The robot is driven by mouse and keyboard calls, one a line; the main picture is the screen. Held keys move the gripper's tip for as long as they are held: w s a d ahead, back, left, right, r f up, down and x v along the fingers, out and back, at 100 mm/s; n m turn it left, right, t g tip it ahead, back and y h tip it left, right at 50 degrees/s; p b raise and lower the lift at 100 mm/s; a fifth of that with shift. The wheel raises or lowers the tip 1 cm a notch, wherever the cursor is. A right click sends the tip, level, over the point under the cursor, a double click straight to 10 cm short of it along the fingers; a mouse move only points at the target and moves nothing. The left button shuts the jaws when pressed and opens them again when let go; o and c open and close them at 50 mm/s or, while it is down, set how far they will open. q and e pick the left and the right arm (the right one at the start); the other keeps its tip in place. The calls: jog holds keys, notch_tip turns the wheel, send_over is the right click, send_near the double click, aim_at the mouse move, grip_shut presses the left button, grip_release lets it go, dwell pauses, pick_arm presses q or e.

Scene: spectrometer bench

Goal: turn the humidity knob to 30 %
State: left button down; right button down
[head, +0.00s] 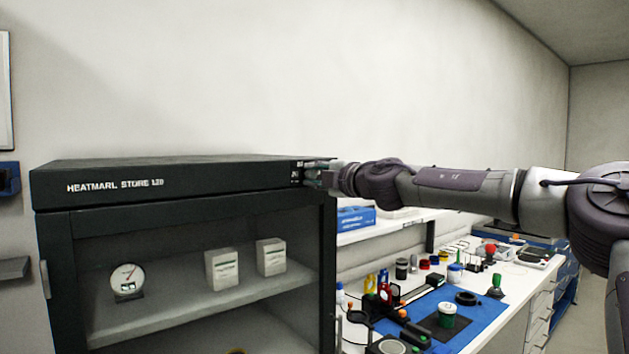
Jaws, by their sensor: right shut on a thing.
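The dark cabinet (200,180), lettered "HEATMARL STORE", stands at the left. Small white markings (296,172) show at the right end of its top front panel; they are too small to read. My right gripper (314,177) reaches in from the right and is shut at that end of the panel, on the humidity knob. The gripper hides the knob, so its pointer and setting cannot be read. A round dial gauge (127,279) stands on the shelf behind the cabinet's front, its reading too small to tell. My left gripper is out of view.
Two white boxes (222,270) (271,257) stand on the cabinet shelf. Right of the cabinet, a bench with a blue mat (484,312) holds several jars, tools and small parts. A blue box (356,217) lies on a raised shelf. The space above the bench is free around my arm.

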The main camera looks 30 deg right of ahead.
jog(key=n+b, duration=0.1)
jog(key=n, duration=0.1)
jog(key=n+b, duration=0.1)
jog(key=n, duration=0.2)
jog(key=shift+f+n, duration=0.2)
jog(key=shift+n, duration=0.1)
jog(key=shift+n+b, duration=0.55)
jog(key=shift+n, duration=1.25)
jog(key=shift+r, duration=0.1)
jog(key=c, duration=1)
grip_release()
jog(key=shift+s, duration=0.1)
